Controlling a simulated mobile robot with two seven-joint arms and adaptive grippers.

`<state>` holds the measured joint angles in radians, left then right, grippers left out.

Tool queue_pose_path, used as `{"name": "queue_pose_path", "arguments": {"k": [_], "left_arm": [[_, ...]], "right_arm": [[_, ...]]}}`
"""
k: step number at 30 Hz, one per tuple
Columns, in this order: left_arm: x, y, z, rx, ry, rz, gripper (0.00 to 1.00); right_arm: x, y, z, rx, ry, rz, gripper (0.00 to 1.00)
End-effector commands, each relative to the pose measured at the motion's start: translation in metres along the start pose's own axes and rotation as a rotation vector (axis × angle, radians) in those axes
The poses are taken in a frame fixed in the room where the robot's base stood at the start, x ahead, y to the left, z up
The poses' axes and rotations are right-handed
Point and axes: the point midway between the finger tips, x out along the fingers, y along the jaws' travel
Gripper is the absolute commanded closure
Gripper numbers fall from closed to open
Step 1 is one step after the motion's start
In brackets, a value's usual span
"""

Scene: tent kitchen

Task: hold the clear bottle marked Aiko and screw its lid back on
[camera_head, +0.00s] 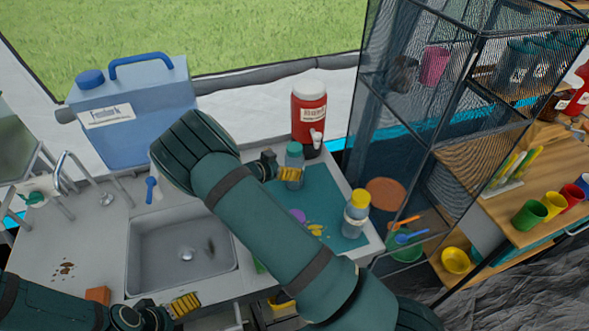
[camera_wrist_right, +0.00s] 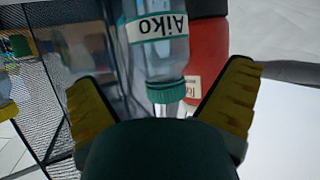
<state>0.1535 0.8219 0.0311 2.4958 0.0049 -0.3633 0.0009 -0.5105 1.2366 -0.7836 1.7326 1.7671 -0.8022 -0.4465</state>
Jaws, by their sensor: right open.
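The clear bottle marked Aiko (camera_wrist_right: 158,55) appears upside down in the right wrist view, with a teal lid (camera_wrist_right: 168,91) at its neck end. In the head view the bottle (camera_head: 292,176) stands upright at the back of the teal mat, with the teal lid (camera_head: 294,149) on top. How tightly the lid sits cannot be told. My right gripper (camera_head: 287,173) is at the bottle's body; its open yellow fingers show on both sides in the wrist view (camera_wrist_right: 160,82). My left gripper (camera_head: 182,304) is low by the sink's front edge, away from the bottle; its opening is unclear.
A red dispenser (camera_head: 309,112) stands just behind the bottle. A yellow-lidded bottle (camera_head: 356,213) stands at the mat's (camera_head: 325,190) right side. A mesh cabinet (camera_head: 415,110) rises to the right. The sink (camera_head: 185,255) and a blue canister (camera_head: 135,115) are left. My right arm hides part of the counter.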

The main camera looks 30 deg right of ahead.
Motion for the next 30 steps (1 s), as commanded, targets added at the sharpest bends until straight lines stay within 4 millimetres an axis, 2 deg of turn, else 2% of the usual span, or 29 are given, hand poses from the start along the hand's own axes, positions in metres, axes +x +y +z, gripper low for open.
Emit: {"name": "queue_pose_path", "arguments": {"k": [10, 23, 24, 26, 27, 29, 30], "left_arm": [[-0.004, 0.001, -0.001, 0.0, 0.0, 0.001, 0.0], [-0.004, 0.001, 0.0, 0.0, 0.0, 0.001, 0.0], [-0.004, 0.001, -0.001, 0.0, 0.0, 0.001, 0.0], [-0.004, 0.001, -0.001, 0.0, 0.0, 0.001, 0.0], [-0.004, 0.001, -0.001, 0.0, 0.0, 0.001, 0.0], [-0.004, 0.001, -0.001, 0.0, 0.0, 0.001, 0.0], [-0.004, 0.001, -0.001, 0.0, 0.0, 0.001, 0.0]], "right_arm": [[0.045, -0.001, 0.0, -0.002, 0.003, 0.002, 0.0], [0.051, -0.001, 0.0, 0.0, 0.0, 0.0, 0.0], [0.051, -0.001, 0.0, 0.0, 0.0, 0.0, 0.07], [0.051, -0.001, 0.0, 0.0, 0.0, 0.0, 0.28], [0.051, -0.001, 0.0, 0.0, 0.0, 0.0, 0.42], [0.051, -0.001, 0.0, 0.0, 0.0, 0.0, 0.63], [0.051, -0.001, 0.0, 0.0, 0.0, 0.0, 0.7]]}}
